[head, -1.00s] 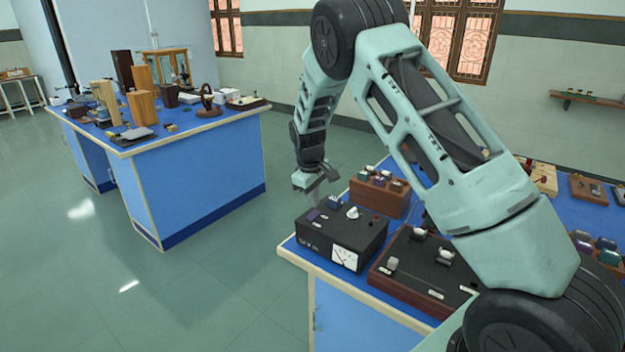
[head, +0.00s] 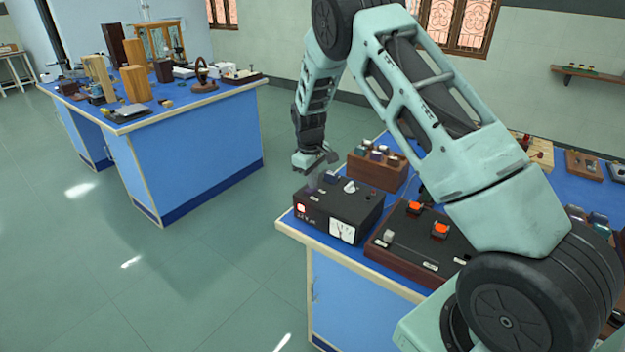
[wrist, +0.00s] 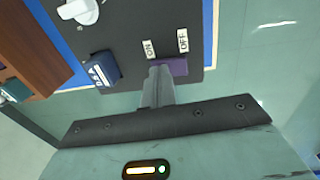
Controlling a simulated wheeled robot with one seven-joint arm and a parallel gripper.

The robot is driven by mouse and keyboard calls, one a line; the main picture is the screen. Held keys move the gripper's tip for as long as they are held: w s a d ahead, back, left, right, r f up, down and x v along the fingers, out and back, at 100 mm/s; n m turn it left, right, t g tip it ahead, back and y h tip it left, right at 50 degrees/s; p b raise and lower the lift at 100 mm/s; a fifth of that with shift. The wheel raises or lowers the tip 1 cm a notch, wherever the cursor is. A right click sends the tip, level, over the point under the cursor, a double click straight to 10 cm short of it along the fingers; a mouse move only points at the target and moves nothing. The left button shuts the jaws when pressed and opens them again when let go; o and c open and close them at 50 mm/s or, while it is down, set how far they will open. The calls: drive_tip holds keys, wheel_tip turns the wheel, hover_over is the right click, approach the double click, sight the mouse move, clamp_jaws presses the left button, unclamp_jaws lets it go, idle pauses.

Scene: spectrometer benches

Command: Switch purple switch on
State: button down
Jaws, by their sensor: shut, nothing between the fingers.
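The purple switch (wrist: 176,67) sits on the top panel of a black meter box (head: 350,206), at the near corner of the blue bench. In the wrist view an ON label (wrist: 149,49) and an OFF label (wrist: 183,40) lie beside it. My gripper (wrist: 158,82) is shut and empty, its fingertips over the ON end of the switch and hiding that end. Whether they touch it I cannot tell. In the head view my gripper (head: 312,180) is just above the box's left end. A red light (head: 301,208) glows on the box front.
A blue rocker (wrist: 103,69) and a white knob (wrist: 80,10) are on the same panel. A board with lit orange lamps (head: 440,230) stands right of the box, and a brown wooden block (head: 375,173) behind it. Open floor lies left of the bench.

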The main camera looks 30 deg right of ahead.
drive_tip(key=shift+s+a+f, duration=0.15)
drive_tip(key=shift+a, duration=0.05)
drive_tip(key=shift+s+a, duration=0.2)
drive_tip(key=shift+a, duration=0.45)
drive_tip(key=shift+r, duration=0.2)
drive_tip(key=shift+r+p, duration=0.25)
drive_tip(key=shift+p, duration=0.2)
wheel_tip(320, 180, up, 13)
drive_tip(key=a, duration=0.1)
drive_tip(key=shift+s+a+r, duration=0.15)
drive_tip(key=shift+s, duration=0.1)
